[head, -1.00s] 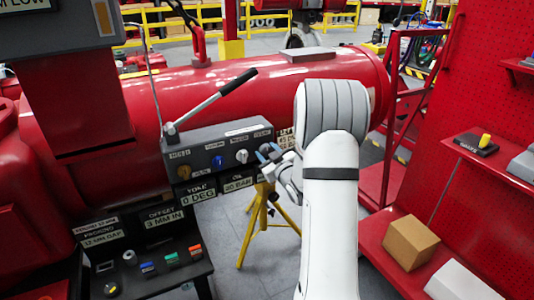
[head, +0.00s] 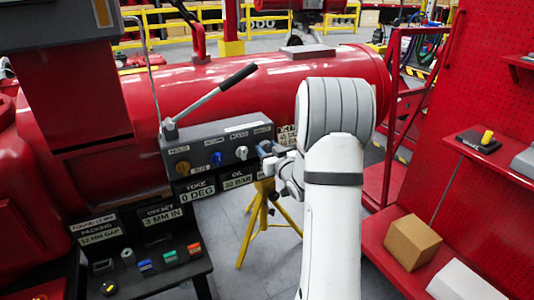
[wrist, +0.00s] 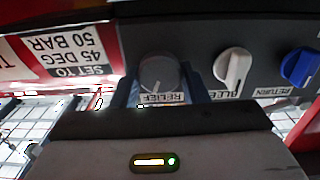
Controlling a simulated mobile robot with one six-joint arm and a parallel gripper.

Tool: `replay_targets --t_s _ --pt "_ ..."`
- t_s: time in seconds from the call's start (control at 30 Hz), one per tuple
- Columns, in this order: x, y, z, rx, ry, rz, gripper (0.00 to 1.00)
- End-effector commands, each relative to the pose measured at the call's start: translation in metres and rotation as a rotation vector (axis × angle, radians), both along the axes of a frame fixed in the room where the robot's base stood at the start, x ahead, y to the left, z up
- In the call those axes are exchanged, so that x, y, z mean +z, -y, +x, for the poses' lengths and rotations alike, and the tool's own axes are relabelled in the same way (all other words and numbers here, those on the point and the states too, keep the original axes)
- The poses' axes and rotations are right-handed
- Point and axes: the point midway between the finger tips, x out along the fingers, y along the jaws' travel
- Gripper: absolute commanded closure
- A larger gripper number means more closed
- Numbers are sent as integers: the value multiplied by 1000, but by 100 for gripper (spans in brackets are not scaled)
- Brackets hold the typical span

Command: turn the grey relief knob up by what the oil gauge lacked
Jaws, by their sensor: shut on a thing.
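In the wrist view the grey relief knob (wrist: 160,72) stands on the panel with an upside-down RELIEF label at its base. My gripper (wrist: 160,88) has one blue finger on each side of it and is shut on it. In the head view my gripper (head: 268,150) is at the right end of the grey control panel (head: 190,140), and the knob is largely hidden there. The oil plate (head: 238,180) under the panel appears to read 30 BAR. A SET TO sign (wrist: 70,58) reads 45 DEG, 50 BAR, upside down.
A white bleed knob (wrist: 232,66) and a blue return knob (wrist: 298,66) sit beside the relief knob. A long lever (head: 215,98) rises above the panel. A yellow tripod (head: 262,210) stands below. A red shelf with a cardboard box (head: 411,242) is at right.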

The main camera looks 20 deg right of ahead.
Motion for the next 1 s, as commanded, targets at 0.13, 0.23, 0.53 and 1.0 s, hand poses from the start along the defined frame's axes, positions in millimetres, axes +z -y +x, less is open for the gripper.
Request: replay_targets --t_s 0.13,0.23,0.53,1.0 --pt "-2 0 0 0 -5 140 83" --pt "-2 1 0 0 -8 236 83" --pt "-1 2 0 -1 -19 520 83" --pt "-1 3 0 -1 -34 964 83"
